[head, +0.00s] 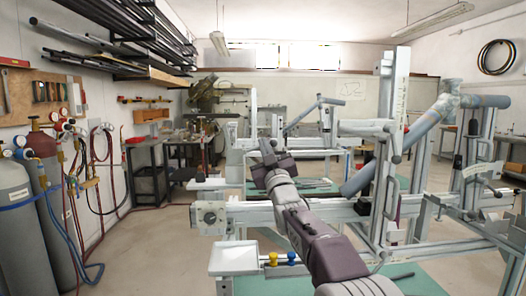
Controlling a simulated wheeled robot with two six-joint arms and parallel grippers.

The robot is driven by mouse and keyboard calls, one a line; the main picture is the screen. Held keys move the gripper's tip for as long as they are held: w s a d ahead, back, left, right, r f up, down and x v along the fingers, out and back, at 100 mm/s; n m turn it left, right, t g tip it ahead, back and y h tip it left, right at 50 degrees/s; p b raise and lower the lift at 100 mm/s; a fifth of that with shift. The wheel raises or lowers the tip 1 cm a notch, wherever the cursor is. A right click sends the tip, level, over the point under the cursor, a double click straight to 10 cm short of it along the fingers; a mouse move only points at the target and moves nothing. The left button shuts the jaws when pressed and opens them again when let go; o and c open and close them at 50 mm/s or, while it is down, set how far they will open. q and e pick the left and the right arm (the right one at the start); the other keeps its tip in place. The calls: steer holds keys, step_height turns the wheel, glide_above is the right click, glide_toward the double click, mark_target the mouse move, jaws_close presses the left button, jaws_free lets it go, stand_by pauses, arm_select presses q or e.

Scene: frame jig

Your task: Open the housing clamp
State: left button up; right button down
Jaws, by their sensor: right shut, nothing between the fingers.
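The grey metal frame jig (240,216) fills the middle and right of the head view, with a tall upright post (392,120) and blue-grey tubes (362,176) held in it. Dark knobs and handles show on the jig, one by the post (395,158) and one lower down (362,206). I cannot tell for sure which fitting is the housing clamp. My right arm reaches up from the bottom across the jig's beam. My right gripper (267,152) is shut and empty, in front of the jig's rear part in the picture. My left gripper is not in view.
A white tray (234,258) sits at the jig's near left, with a yellow knob (273,258) and a blue knob (291,258) beside it. Gas cylinders (42,160) with hoses stand at the left wall. The floor (150,255) between is clear.

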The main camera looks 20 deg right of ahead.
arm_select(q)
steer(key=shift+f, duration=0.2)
arm_select(e)
steer(key=shift+f, duration=0.15)
